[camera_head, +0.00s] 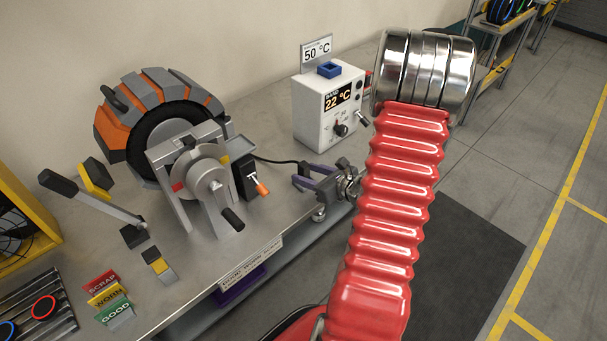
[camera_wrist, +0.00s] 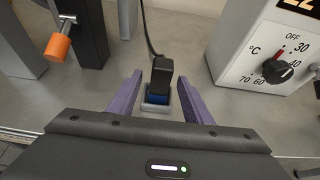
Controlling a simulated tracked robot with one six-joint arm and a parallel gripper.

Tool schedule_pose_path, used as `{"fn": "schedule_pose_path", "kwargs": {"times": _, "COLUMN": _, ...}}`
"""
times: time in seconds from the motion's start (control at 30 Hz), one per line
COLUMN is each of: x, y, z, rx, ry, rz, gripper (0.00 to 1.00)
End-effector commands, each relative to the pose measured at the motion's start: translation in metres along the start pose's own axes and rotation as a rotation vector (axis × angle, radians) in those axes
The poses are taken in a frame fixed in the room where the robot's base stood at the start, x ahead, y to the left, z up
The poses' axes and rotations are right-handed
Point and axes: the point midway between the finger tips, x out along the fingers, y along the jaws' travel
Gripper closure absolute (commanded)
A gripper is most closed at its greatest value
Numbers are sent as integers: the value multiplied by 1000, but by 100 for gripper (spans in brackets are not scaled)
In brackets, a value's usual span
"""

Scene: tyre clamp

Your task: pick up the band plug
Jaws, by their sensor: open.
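The band plug (camera_wrist: 161,74) is a black plug with a cable running up from its top. In the wrist view it stands upright in a small blue and grey socket (camera_wrist: 156,99) on the bench. In the head view the plug (camera_head: 304,167) is small and partly hidden by my gripper. My gripper (camera_wrist: 157,84) is open, with one purple finger to the left of the plug and one to the right. Gaps show on both sides. My gripper (camera_head: 299,175) also shows in the head view, at the bench's front edge.
A white heater box (camera_head: 328,106) reading 22 °C stands to the right of the plug. A tyre clamp with a crank and an orange-handled lever (camera_head: 262,188) stands to the left. The black cable (camera_head: 272,160) runs across the bench between them.

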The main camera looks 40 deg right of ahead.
Motion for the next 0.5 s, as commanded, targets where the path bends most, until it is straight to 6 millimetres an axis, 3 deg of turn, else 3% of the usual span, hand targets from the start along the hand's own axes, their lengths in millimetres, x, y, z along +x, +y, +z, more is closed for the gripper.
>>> {"fn": "schedule_pose_path", "kwargs": {"times": 0.2, "x": 22, "y": 0, "z": 0, "rx": 0, "ry": -1, "rz": 0, "gripper": 55}}
{"fn": "schedule_pose_path", "kwargs": {"times": 0.5, "x": 23, "y": -1, "z": 0, "rx": 0, "ry": -1, "rz": -1, "gripper": 55}}
